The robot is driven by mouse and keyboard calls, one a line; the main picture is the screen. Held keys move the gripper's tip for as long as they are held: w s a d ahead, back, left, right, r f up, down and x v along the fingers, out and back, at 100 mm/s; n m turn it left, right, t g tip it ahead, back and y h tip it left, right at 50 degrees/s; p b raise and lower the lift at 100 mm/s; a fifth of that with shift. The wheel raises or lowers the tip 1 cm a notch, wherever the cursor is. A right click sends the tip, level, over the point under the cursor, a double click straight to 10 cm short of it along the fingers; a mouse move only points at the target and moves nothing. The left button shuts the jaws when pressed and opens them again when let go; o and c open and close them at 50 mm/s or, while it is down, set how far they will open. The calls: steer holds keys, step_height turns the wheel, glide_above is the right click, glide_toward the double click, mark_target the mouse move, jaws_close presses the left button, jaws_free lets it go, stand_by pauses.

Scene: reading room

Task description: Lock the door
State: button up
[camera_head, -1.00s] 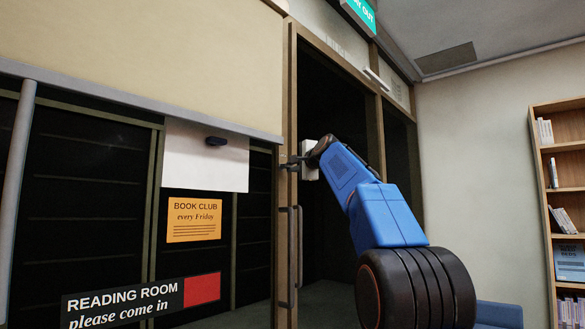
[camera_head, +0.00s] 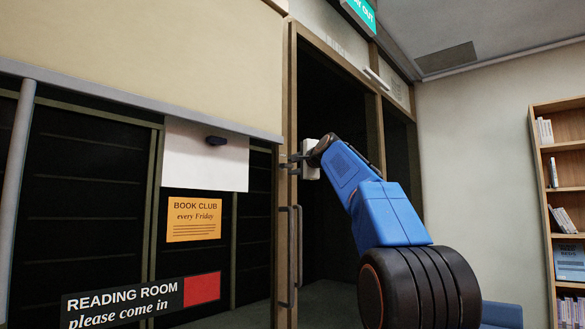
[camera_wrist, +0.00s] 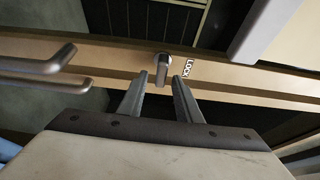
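The door (camera_head: 283,215) is a wood-framed door with a dark panel, its edge stile by the opening. On that stile is a small grey lock knob (camera_wrist: 163,68) with a white label reading LOCK (camera_wrist: 187,70) beside it. My gripper (camera_wrist: 160,77) is open, one finger on each side of the knob's lower end, with a visible gap to each finger. In the head view my gripper (camera_head: 291,160) is at the door's stile; the knob itself is too small to make out there.
Bar handles (camera_head: 290,255) run down the stile below my gripper and also show at the left of the wrist view (camera_wrist: 40,68). A white sheet (camera_head: 205,160) and signs hang on the dark panel. A bookshelf (camera_head: 543,190) stands at the right.

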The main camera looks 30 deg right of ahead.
steer(key=s, duration=1.6)
steer(key=shift+s+a, duration=0.3)
steer(key=shift+a, duration=0.05)
steer(key=s+a+f+n+g+y, duration=0.1)
steer(key=s+a+f+n+g, duration=0.4)
steer(key=f, duration=0.7)
steer(key=s+a+f+n+y, duration=0.1)
steer(key=s+a+f, duration=0.2)
steer(key=a+f, duration=0.6)
steer(key=s+a+f+n+g, duration=0.3)
steer(key=s+a+f+n, duration=0.1)
steer(key=f, duration=1)
steer(key=s+a+f+n+g, duration=0.1)
steer(key=s+f+n, duration=0.2)
steer(key=s+f, duration=0.4)
steer(key=s+a+f+n+g, duration=0.1)
steer(key=s+f+n+g, duration=0.1)
steer(key=s+f, duration=0.6)
steer(key=s+a+f+n+g+h, duration=0.1)
steer(key=s+f, duration=0.7)
steer(key=f, duration=0.8)
steer(key=a+n+g, duration=0.1)
steer(key=n, duration=0.1)
steer(key=shift+f+n, duration=0.3)
steer(key=shift+f, duration=0.05)
